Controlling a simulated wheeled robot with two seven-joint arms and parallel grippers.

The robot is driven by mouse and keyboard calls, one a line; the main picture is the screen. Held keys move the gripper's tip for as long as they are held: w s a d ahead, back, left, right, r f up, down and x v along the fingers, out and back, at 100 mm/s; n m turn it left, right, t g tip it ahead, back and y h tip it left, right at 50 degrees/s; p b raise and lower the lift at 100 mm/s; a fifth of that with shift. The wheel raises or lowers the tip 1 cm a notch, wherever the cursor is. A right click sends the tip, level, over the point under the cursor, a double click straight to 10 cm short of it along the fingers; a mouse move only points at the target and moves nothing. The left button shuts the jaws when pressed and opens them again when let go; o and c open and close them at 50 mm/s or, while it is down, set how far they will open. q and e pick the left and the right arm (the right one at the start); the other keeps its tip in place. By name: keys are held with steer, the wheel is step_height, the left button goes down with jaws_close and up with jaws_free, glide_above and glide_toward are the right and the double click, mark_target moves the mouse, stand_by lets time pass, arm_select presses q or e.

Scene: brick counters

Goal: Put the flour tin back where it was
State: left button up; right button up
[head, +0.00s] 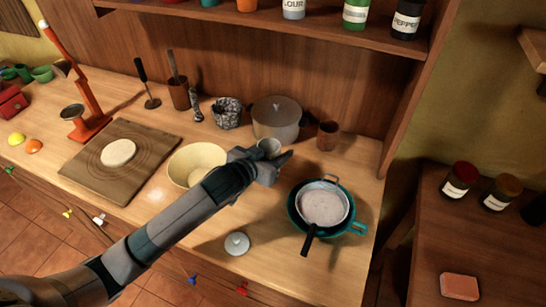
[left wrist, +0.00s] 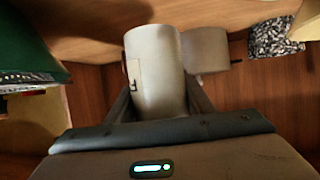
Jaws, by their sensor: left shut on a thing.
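My left gripper (head: 272,163) is shut on a pale grey-white tin (head: 270,147), held over the counter between the yellow bowl and the skillet. In the left wrist view the held tin (left wrist: 155,75) stands between the fingers; its label faces left and only a dark letter or two shows, so I cannot read it. A grey-white tin (head: 293,10) with a label reading "LOUR" stands on the upper shelf, its top cut off. A small round pale lid (head: 237,244) with a knob lies on the counter. My right gripper is not in view.
A grey pot (head: 276,118) and brown cup (head: 328,135) stand behind the gripper. A yellow bowl (head: 196,164) is left, a teal pan (head: 357,229) with a sieve right.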

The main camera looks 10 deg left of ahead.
arm_select(q)
steer(key=shift+a+f, duration=0.15)
steer(key=shift+a, duration=0.2)
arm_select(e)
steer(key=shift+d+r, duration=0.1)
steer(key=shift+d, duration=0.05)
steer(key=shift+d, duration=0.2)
arm_select(q)
steer(key=shift+f, duration=0.15)
step_height(320, 180, down, 3)
steer(key=shift+r+p, duration=0.1)
steer(key=shift+p, duration=0.5)
steer(key=shift+f, duration=0.45)
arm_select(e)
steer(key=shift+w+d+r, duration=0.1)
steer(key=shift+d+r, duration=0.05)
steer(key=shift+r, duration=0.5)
arm_select(q)
steer(key=shift+f, duration=0.15)
